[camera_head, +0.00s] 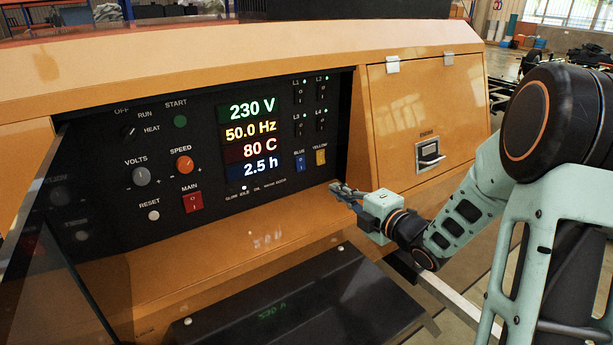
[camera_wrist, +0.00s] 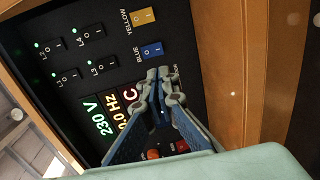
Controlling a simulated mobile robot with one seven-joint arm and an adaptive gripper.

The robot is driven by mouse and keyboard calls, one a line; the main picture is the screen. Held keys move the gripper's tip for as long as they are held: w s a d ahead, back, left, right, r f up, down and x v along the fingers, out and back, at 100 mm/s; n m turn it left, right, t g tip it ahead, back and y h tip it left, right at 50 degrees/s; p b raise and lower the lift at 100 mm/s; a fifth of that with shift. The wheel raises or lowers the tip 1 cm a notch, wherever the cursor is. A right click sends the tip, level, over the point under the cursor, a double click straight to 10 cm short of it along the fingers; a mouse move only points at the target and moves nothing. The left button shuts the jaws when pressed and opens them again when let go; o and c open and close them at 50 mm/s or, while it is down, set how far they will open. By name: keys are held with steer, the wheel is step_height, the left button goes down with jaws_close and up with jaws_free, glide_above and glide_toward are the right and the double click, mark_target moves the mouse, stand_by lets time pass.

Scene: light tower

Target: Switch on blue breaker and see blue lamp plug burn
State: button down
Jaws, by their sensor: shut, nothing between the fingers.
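The blue breaker (camera_head: 300,162) is a small rocker switch low on the black control panel, labelled BLUE. It also shows in the wrist view (camera_wrist: 152,50), just beyond my fingertips; its rocker position is too small to tell. My gripper (camera_head: 333,187) is shut and empty, to the lower right of the blue breaker in the head view. In the wrist view my gripper (camera_wrist: 164,73) points at the panel close to the breaker, and contact cannot be told. I cannot make out a blue lamp plug in either view.
The yellow breaker (camera_head: 321,157) sits right beside the blue one. The red MAIN switch (camera_head: 193,202) and lit displays (camera_head: 250,138) are to the left. Several small breakers with green lights are above. An orange ledge (camera_head: 240,245) runs below the panel, and an orange door (camera_head: 425,125) is to the right.

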mark_target(302, 170)
steer(key=b+x, duration=0.1)
steer(key=x, duration=1.3)
steer(key=shift+w+a+f+b, duration=0.1)
steer(key=shift+f+b, duration=0.25)
steer(key=shift+b, duration=0.6)
steer(key=shift+w+a+f+t+y+b, duration=0.15)
steer(key=shift+t+y+b, duration=0.15)
steer(key=shift+b, duration=0.85)
steer(key=shift+r, duration=0.35)
steer(key=shift+f, duration=0.1)
